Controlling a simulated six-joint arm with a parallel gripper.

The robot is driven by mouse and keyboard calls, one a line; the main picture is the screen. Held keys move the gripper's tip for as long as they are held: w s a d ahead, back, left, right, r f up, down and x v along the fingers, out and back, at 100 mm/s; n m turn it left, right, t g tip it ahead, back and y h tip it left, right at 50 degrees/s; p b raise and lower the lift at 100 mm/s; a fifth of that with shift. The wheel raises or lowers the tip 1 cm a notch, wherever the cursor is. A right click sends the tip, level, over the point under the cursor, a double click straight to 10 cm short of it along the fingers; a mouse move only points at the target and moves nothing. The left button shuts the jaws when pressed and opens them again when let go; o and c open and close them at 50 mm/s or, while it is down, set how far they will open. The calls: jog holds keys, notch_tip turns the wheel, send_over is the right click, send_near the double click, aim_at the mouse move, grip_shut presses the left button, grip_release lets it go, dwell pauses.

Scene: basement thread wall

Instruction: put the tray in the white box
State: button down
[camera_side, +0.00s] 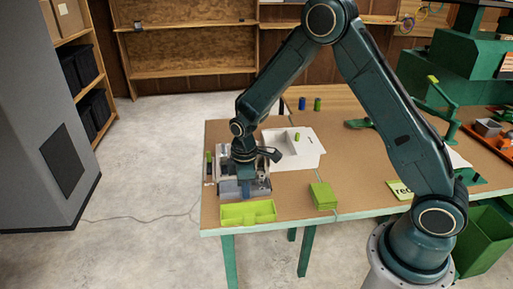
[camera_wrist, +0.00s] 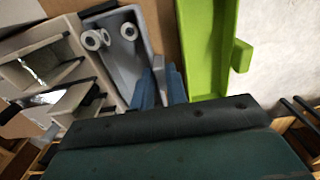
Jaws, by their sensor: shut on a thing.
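A grey tray (camera_wrist: 118,60) with several white rolls in it shows in the wrist view; in the side view it (camera_side: 232,188) sits at the table's left end, under my wrist. My gripper (camera_wrist: 162,82) is shut on the tray's side wall, with a blue finger on each side of it. In the side view the fingers are mostly hidden by the wrist. The white box (camera_side: 308,157) stands behind and to the right of the tray, with a small green item (camera_side: 297,136) at it.
A lime green open bin (camera_side: 235,214) lies right in front of the grey tray; it also shows in the wrist view (camera_wrist: 208,45). A green block (camera_side: 323,196) sits to the right. A pale compartment holder (camera_wrist: 45,70) stands beside the tray. Two small cylinders (camera_side: 302,103) stand behind the box.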

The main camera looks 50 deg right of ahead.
jog(key=shift+r, duration=2.3)
jog(key=shift+r, duration=0.1)
notch_tip(320, 180, up, 7)
jog(key=w+d+m, duration=0.3)
jog(key=d+m, duration=0.6)
jog(key=d, duration=0.3)
jog(key=w+d+m, duration=0.3)
jog(key=d+m, duration=0.6)
jog(key=d, duration=0.2)
jog(key=shift+w+f, duration=0.1)
jog(key=shift+f, duration=2.25)
jog(key=shift+f, duration=1.75)
jog(key=shift+f, duration=0.45)
